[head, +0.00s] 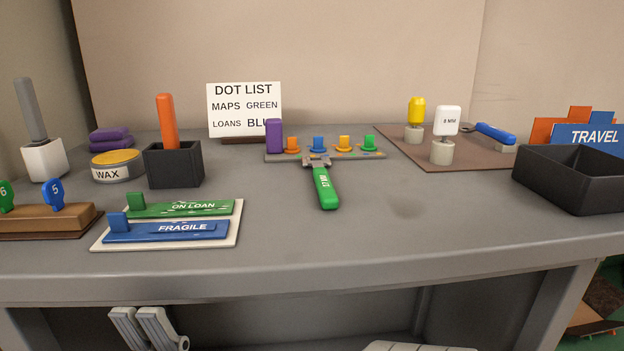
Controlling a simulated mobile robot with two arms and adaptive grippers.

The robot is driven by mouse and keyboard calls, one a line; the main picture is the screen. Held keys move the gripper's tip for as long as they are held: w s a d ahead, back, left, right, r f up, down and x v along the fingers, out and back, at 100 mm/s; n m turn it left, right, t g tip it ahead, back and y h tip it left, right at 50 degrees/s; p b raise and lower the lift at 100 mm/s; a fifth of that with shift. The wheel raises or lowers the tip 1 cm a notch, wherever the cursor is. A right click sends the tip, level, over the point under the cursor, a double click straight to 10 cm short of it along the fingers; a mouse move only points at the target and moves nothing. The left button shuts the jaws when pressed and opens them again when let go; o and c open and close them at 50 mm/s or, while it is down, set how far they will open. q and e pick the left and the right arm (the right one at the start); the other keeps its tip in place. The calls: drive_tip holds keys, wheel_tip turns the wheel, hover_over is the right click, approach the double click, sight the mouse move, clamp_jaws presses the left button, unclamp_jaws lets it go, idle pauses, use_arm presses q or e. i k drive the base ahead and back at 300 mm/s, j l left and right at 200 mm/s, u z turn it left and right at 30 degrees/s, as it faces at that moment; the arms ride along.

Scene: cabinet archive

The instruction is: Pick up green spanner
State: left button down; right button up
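The green spanner (325,188) lies in the middle of the grey table. Its green handle with white lettering points toward me, and its grey metal head is at the far end, at the front edge of a narrow rack of coloured pegs (275,158). I cannot tell whether the head touches the rack. My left gripper (136,312) shows at the bottom left, below the table's front edge, far from the spanner. Its two grey fingers are close together with nothing seen between them.
A tray with green and blue label bars (237,232) lies left of the spanner. A black cup (174,166) holds an orange bar. A brown mat (390,141) and black bin (572,186) are to the right. The table in front of the spanner is clear.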

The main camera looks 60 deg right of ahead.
sight(329, 198)
drive_tip(key=j+z, duration=0.1)
drive_tip(key=z, duration=0.4)
drive_tip(key=k+z, duration=0.15)
drive_tip(key=z, duration=0.8)
drive_tip(key=k+z, duration=0.15)
drive_tip(key=z, duration=0.3)
